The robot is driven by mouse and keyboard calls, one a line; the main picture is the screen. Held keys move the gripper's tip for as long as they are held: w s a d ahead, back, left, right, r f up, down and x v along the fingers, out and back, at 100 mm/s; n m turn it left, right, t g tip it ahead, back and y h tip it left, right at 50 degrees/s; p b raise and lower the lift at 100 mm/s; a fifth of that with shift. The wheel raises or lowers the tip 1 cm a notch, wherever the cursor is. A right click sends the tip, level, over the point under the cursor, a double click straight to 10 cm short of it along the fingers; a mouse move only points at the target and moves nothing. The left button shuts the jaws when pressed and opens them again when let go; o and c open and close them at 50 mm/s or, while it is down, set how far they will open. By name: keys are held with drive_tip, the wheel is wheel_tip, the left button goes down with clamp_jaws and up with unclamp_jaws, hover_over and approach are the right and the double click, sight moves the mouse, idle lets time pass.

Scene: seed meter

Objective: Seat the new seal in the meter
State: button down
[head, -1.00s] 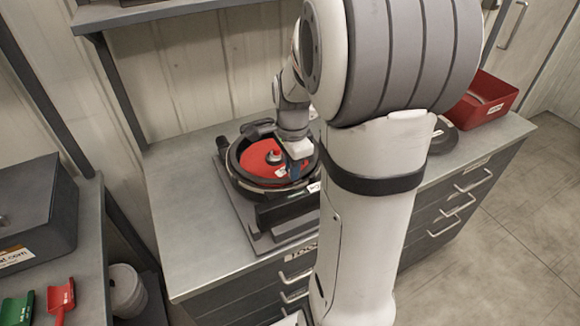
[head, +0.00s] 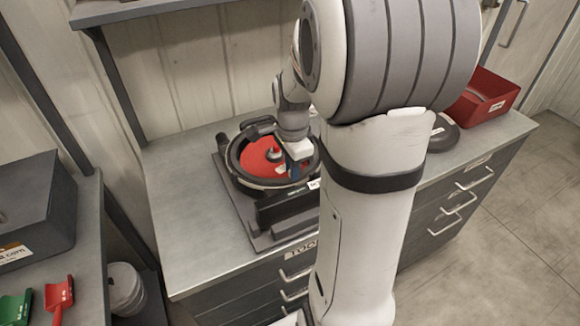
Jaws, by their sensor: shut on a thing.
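The meter (head: 233,168) is a round black housing, open at the top, on a grey base plate on the metal bench. A red disc (head: 257,158) with a small hub lies inside it. My gripper (head: 298,170) points down over the right part of the red disc, inside the ring of the housing. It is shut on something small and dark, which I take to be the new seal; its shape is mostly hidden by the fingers. I cannot tell whether it touches the disc or housing.
A dark round object (head: 444,135) and a red bin (head: 488,100) stand at the bench's right end. The left shelf holds a dark box (head: 38,205) and red (head: 59,296) and green scoops. The bench's left part (head: 180,210) is clear.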

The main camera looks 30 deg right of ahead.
drive_tip(key=shift+f, duration=0.35)
idle(0.4)
drive_tip(key=shift+s+a+f+b, duration=0.1)
drive_tip(key=shift+s+f+b, duration=0.2)
drive_tip(key=shift+f+b, duration=0.3)
idle(1.1)
drive_tip(key=c, duration=1.3)
unclamp_jaws()
drive_tip(key=shift+w, duration=0.2)
drive_tip(key=shift+s, duration=0.1)
drive_tip(key=shift+c, duration=0.3)
drive_tip(key=shift+w+r+p, duration=0.2)
drive_tip(key=shift+r+p, duration=1.4)
drive_tip(key=shift+r, duration=0.5)
drive_tip(key=shift+r+p, duration=2.1)
drive_tip(key=shift+r, duration=0.8)
